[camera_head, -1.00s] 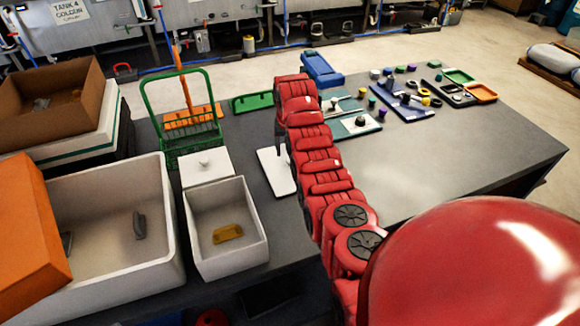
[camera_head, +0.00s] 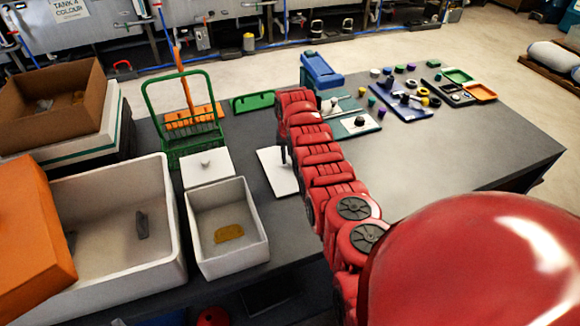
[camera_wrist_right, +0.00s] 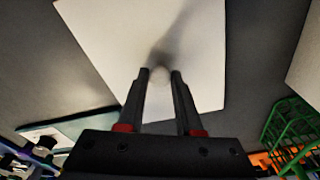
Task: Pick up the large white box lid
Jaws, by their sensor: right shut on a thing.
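The large white box lid (camera_head: 272,172) is a flat white panel near the middle of the dark table, partly hidden by my right arm. It fills the upper middle of the right wrist view (camera_wrist_right: 115,35). My right gripper (camera_wrist_right: 160,76) is shut on the small pale knob at the lid's middle, a finger on each side. In the head view the fingers show as a thin dark post (camera_head: 283,157) over the lid. I cannot tell whether the lid is clear of the table. My left gripper is not in view.
A smaller white lid with a knob (camera_head: 207,163) lies left of the large one, behind an open white box (camera_head: 232,266). A green wire basket (camera_head: 181,112) stands behind. A large white bin (camera_head: 110,288) is at left. Small parts and trays lie beyond my arm; the table's right is bare.

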